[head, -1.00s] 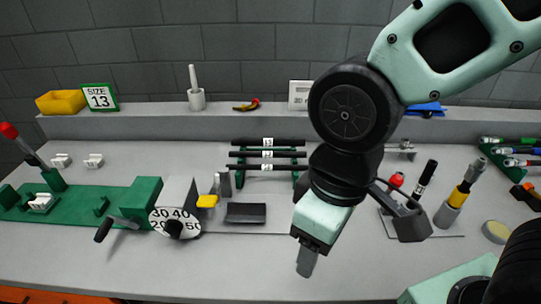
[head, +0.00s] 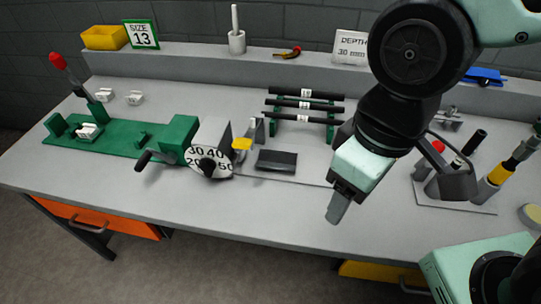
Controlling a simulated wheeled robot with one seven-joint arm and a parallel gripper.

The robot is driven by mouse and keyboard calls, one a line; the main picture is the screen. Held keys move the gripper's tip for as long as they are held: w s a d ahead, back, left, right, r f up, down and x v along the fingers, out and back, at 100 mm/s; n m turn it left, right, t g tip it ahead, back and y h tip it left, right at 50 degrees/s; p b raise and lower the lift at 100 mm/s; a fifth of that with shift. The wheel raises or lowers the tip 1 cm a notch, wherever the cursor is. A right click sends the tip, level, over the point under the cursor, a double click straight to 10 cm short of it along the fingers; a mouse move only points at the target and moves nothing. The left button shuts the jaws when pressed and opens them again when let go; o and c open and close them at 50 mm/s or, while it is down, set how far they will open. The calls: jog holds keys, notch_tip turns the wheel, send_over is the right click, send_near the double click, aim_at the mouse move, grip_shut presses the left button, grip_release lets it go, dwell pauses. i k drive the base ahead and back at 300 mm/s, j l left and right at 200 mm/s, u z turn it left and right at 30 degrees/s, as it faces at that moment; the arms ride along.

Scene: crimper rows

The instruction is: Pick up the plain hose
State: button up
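Three black hoses lie across a green rack (head: 331,130) on the bench: a back hose (head: 285,90), a middle hose (head: 285,102) and a front hose (head: 282,115). Each carries a small white label, too small to read for sure, so I cannot tell which is the plain one. Their right ends come close to my arm in the picture. My gripper (head: 336,212) points down in front and to the right of the rack, apart from the hoses. Its fingers overlap from this side, so their opening is hidden. Nothing shows held in it.
A green crimping fixture (head: 120,140) with a red-knobbed lever and a dial (head: 210,160) stands left. A dark block (head: 277,160) lies before the rack. Bottles and tools (head: 495,175) stand right. A shelf behind holds a yellow bin (head: 104,38) and signs. The bench front is clear.

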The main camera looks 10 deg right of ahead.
aim_at(300, 105)
jog(key=i+j+u, duration=0.1)
jog(key=j, duration=0.25)
jog(key=i+j+u, duration=0.1)
jog(key=j, duration=0.25)
jog(key=i+j+u, duration=0.1)
jog(key=i+j, duration=0.2)
